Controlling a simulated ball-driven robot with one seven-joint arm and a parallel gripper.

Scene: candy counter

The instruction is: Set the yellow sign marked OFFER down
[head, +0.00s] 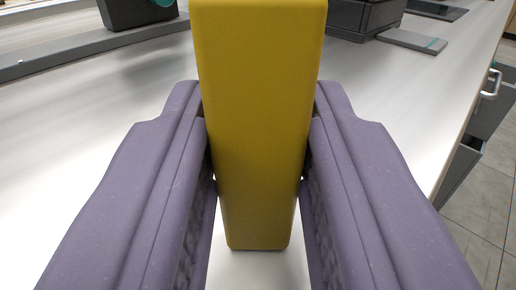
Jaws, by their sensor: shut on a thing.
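The yellow sign (258,110) stands upright between the purple fingers of my gripper (259,180), in the middle of the head view. My gripper is shut on it, one finger against each side. A plain narrow face of the sign is towards me, and no OFFER marking shows.
A dark grey box-like device (365,15) stands at the back, with a flat grey piece (412,40) beside it. A grey rail (90,45) and a dark block (138,12) are at the back left. The counter's right edge drops to drawers (462,165). Bare counter lies on both sides.

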